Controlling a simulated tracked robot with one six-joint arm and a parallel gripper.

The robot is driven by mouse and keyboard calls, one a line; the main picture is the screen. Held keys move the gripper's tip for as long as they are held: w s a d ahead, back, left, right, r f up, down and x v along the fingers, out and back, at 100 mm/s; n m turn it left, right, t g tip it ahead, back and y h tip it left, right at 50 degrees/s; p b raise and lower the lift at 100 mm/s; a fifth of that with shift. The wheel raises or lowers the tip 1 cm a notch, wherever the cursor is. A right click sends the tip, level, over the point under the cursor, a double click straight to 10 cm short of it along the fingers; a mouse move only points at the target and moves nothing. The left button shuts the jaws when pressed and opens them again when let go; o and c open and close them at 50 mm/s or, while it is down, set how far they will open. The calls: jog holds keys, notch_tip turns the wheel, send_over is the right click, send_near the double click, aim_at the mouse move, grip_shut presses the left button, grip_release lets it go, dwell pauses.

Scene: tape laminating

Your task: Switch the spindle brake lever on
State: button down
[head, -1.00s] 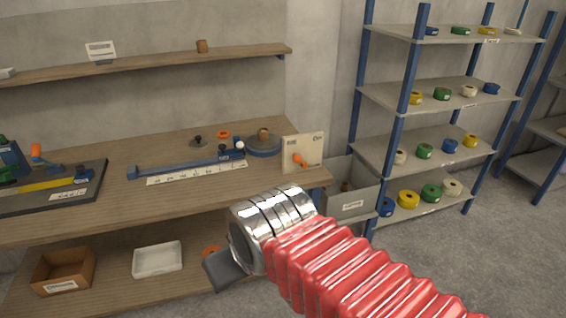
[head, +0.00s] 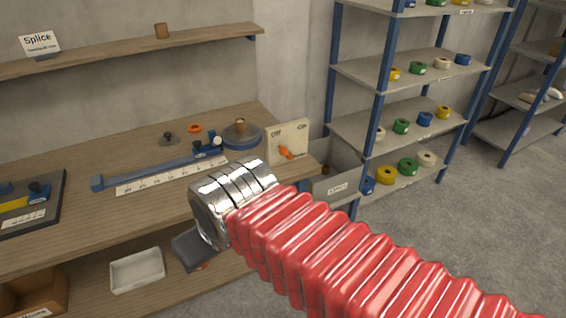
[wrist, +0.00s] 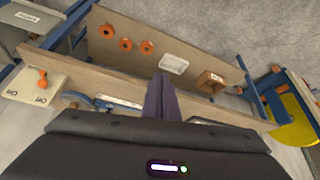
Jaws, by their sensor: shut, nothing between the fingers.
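The spindle brake lever (head: 285,152) is a small orange handle on a cream panel (head: 298,139) marked Off on the left and On on the right. The panel stands upright at the right end of the workbench. In the wrist view the orange lever (wrist: 42,76) shows on the panel (wrist: 30,92) at the left, seen from another side. My gripper (head: 190,248) is in front of the bench, below and left of the panel and apart from it. In the wrist view its dark fingers (wrist: 161,98) are together with nothing between them.
The workbench (head: 75,215) holds a blue rail with a ruler strip (head: 170,175) and a round blue spindle base (head: 242,136) left of the panel. A grey bin (head: 335,180) stands right of the bench, near a shelf rack with tape rolls. A white tray (head: 137,270) sits below.

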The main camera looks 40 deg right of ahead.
jog(key=w+a+f+m+g+y, duration=0.15)
jog(key=f+m+y, duration=0.25)
jog(key=m, duration=0.5)
jog(key=w+a+f+m+y, duration=0.1)
jog(key=w+f+m+y, duration=0.25)
jog(key=m, duration=0.55)
jog(key=w+d+f+m+t+y, duration=0.1)
jog(key=w+d+m+t+y, duration=0.1)
jog(key=w+d+m+t, duration=0.85)
jog(key=s+d+f+m+t+h, duration=0.1)
jog(key=d+m+h, duration=0.4)
jog(key=d+m, duration=0.6)
jog(key=s+d+f+m+t+h, duration=0.1)
jog(key=s+d+f+m+h, duration=0.3)
jog(key=d+m, duration=0.6)
jog(key=d+f+h, duration=0.1)
jog(key=d+h, duration=0.1)
jog(key=d, duration=0.2)
jog(key=shift+d+f+m, duration=0.15)
jog(key=shift+m, duration=0.2)
